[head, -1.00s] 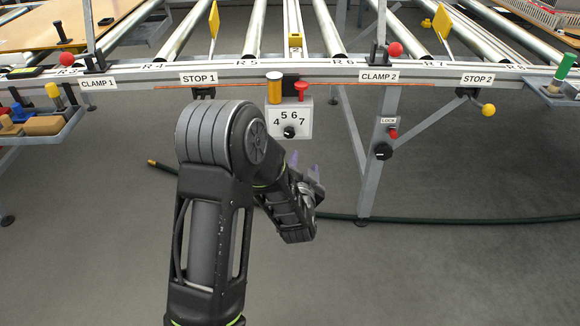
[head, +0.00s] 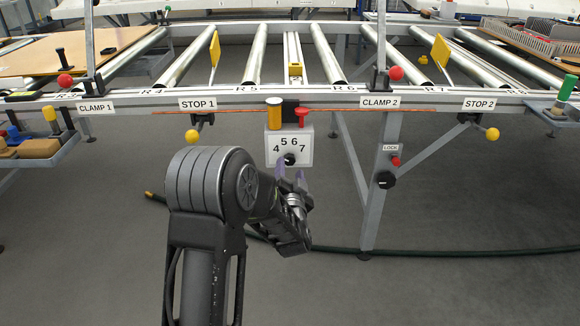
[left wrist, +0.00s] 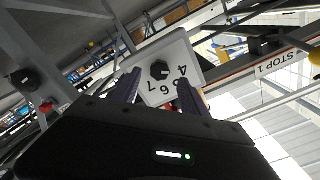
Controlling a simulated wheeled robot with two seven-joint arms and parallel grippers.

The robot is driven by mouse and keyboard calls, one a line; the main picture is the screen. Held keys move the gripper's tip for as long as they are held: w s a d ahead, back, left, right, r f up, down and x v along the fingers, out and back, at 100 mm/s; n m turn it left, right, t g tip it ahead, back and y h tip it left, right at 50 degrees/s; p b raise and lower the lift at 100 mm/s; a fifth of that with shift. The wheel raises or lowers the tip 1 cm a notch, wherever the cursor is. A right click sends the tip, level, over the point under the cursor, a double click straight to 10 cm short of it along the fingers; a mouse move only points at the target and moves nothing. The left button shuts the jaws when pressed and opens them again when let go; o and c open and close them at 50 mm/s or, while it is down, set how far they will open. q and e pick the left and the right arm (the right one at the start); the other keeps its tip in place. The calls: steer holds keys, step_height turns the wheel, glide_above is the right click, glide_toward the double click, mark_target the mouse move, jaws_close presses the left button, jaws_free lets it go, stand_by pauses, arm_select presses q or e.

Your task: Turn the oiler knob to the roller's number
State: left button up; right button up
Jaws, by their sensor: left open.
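The oiler is a white box (head: 301,145) hung under the front rail, marked 4, 5, 6, 7 around a black knob (head: 289,160). A yellow-orange cylinder (head: 274,115) and a red button (head: 301,114) sit on top. My left gripper (head: 291,177) is open, its purple fingers just below and in front of the knob. In the left wrist view the knob (left wrist: 159,70) lies beyond and between the two fingertips, apparently untouched. I cannot read its pointer. My right gripper is not in view.
A yellow block (head: 295,70) sits on a narrow strip between R5 and R6. Yellow-ball handles hang at STOP 1 (head: 192,135) and STOP 2 (head: 492,134). A LOCK knob (head: 385,180) is on the right leg.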

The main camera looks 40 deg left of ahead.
mark_target(290, 161)
arm_select(q)
steer(key=b+x, duration=0.1)
steer(key=x, duration=0.3)
jaws_close()
stand_by(0.6)
